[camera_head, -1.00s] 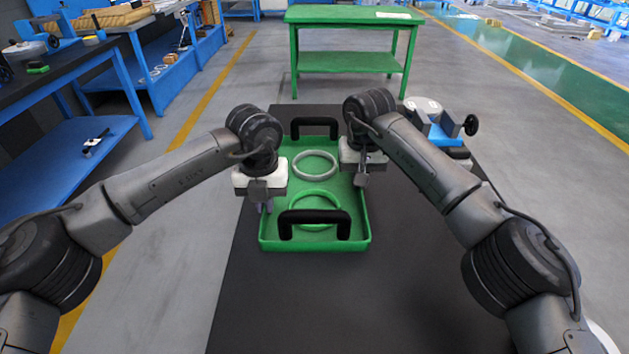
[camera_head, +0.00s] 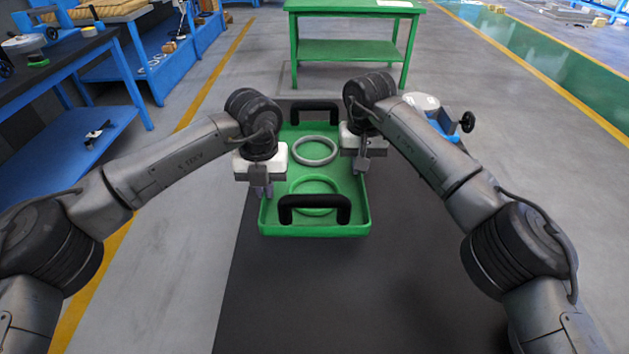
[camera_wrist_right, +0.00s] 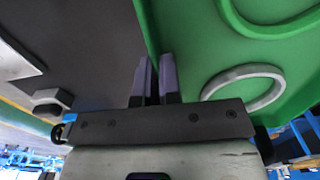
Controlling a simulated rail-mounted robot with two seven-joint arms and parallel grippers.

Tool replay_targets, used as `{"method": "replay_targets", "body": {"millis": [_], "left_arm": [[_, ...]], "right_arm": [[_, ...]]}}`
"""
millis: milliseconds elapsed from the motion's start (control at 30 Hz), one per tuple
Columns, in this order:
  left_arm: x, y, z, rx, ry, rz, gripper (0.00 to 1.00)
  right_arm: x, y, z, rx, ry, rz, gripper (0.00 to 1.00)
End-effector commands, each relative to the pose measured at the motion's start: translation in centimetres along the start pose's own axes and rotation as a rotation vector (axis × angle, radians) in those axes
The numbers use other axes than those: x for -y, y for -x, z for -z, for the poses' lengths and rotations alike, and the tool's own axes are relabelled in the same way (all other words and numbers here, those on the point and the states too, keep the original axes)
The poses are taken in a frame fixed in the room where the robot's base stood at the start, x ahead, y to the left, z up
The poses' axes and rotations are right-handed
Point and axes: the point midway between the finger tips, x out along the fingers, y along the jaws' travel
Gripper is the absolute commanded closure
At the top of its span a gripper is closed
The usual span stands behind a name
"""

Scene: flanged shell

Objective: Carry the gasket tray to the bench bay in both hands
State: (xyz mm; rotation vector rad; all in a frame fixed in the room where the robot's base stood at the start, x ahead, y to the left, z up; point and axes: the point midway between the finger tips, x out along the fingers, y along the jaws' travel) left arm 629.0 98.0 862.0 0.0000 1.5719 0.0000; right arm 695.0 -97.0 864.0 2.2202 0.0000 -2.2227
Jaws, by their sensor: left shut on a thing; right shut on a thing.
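The green gasket tray (camera_head: 300,230) lies over the dark tabletop, with a black handle at its near end (camera_head: 315,215) and another at its far end (camera_head: 314,108). A grey ring (camera_head: 315,151) and a green ring (camera_head: 334,185) lie in it. My left gripper (camera_head: 262,190) is shut on the tray's left wall. My right gripper (camera_head: 361,178) is shut on the right wall; its fingers (camera_wrist_right: 155,80) close on the green wall in the right wrist view. I cannot tell whether the tray touches the tabletop.
The dark table (camera_head: 300,300) is bare in front of the tray. A blue vise (camera_head: 440,122) stands right of my right gripper. Beyond is a green bench (camera_head: 345,48), its top largely clear. Blue workbenches (camera_head: 75,130) stand at the left, with open floor (camera_head: 240,75) between.

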Motion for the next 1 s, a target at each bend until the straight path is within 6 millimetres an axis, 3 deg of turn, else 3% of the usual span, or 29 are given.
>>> {"method": "replay_targets", "body": {"millis": [333, 567, 1000], "left_arm": [[0.0, 0.7, 0.0, 0.003, 0.001, 0.001, 1.00], [0.0, 2.5, -0.1, 0.003, 0.001, 0.001, 1.00], [0.0, 10.1, -0.1, 0.003, 0.001, 0.001, 1.00]], "right_arm": [[0.0, 0.6, 0.0, -0.003, 0.000, 0.001, 1.00], [0.0, 2.5, 0.0, -0.003, 0.000, 0.001, 1.00], [0.0, 10.1, 0.0, -0.003, 0.000, 0.001, 1.00]]}}
